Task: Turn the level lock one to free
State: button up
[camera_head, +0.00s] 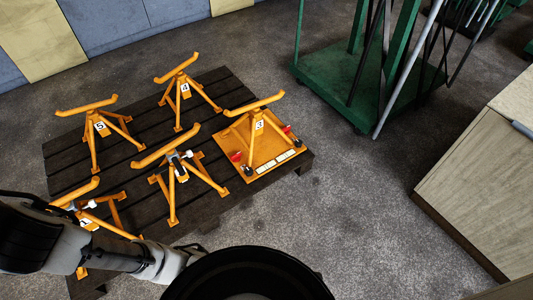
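Several orange stands are in view. Stand 3 (259,124) stands on an orange plate (255,156) at the right end of a dark slatted pallet. A red knob (237,157) shows at the plate's left side and another red knob (286,129) at its right. Small dark round parts sit near both. I cannot read the small white labels on the plate's front edge, nor tell which part is level lock one or how it is set. My gripper is not visible; my white and dark arm runs out past the left edge.
Stand 5 (97,126), stand 4 (183,88) and another orange stand (171,155) stand on the pallet (66,157). My arm partly covers stand 1 (83,222). A green trolley (345,90) and a pale cabinet (480,185) stand right. The floor between is clear.

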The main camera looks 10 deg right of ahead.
aim_at(235, 158)
jog(key=i+l+u, duration=0.1)
jog(key=i+l, duration=0.15)
jog(key=i, duration=0.25)
jog(key=i+l+u, duration=0.1)
jog(key=i+l, duration=0.15)
jog(key=i, duration=0.25)
